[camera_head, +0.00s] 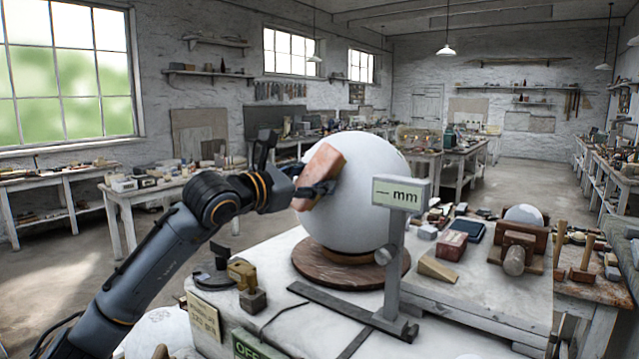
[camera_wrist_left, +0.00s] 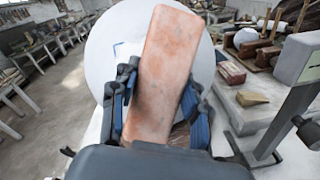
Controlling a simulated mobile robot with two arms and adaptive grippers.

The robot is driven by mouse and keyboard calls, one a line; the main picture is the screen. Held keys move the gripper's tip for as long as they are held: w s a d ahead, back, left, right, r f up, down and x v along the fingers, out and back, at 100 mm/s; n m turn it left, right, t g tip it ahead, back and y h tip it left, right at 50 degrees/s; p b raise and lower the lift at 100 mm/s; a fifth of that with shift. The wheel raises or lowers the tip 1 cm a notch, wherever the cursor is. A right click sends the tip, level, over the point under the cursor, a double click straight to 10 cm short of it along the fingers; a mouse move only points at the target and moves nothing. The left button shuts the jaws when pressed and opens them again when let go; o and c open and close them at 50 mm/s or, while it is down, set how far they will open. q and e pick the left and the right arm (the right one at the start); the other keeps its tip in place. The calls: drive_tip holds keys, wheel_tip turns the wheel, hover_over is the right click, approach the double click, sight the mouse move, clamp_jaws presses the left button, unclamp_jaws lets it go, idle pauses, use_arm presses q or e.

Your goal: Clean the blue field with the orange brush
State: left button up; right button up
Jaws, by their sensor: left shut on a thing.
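My left gripper (camera_head: 316,190) is shut on the orange brush (camera_head: 321,172), a worn, pale orange block. In the left wrist view the brush (camera_wrist_left: 162,75) stands up between the two fingers of the gripper (camera_wrist_left: 160,108). It is in front of a large white plaster sphere (camera_head: 368,195), on the sphere's left side in the head view. I cannot tell whether the brush touches the sphere. The sphere (camera_wrist_left: 103,65) fills the background behind the brush in the wrist view. A faint bluish patch (camera_wrist_left: 124,50) shows there, partly hidden by the gripper and brush. My right gripper is out of view.
The sphere rests on a round brown wooden base (camera_head: 340,272) on a white-topped bench (camera_head: 470,290). A grey stand with an "mm" display (camera_head: 400,194) is close on its right. Small blocks, a wooden wedge (camera_head: 437,269) and tools crowd the bench's right side.

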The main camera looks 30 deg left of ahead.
use_arm(q)
drive_tip(key=shift+w+f, duration=0.15)
drive_tip(key=shift+w, duration=0.45)
idle(0.7)
drive_tip(key=shift+f, duration=0.1)
drive_tip(key=shift+s+a+f+b, duration=0.3)
drive_tip(key=shift+f+b, duration=0.15)
drive_tip(key=shift+b, duration=0.2)
drive_tip(key=shift+s+a+f+b, duration=0.15)
drive_tip(key=shift+a+f+b, duration=0.1)
drive_tip(key=shift+f+b, duration=0.25)
drive_tip(key=shift+r, duration=0.15)
drive_tip(key=shift+w+d+r+p, duration=0.2)
drive_tip(key=shift+d+r+p, duration=0.1)
drive_tip(key=shift+r+p, duration=0.25)
drive_tip(key=shift+w+d+r+p, duration=0.25)
drive_tip(key=shift+r+p, duration=0.25)
drive_tip(key=shift+w+d+r+p, duration=0.2)
drive_tip(key=shift+d+r+p, duration=0.1)
drive_tip(key=shift+r+p, duration=0.25)
drive_tip(key=shift+w+d+r, duration=0.2)
drive_tip(key=shift+r, duration=0.05)
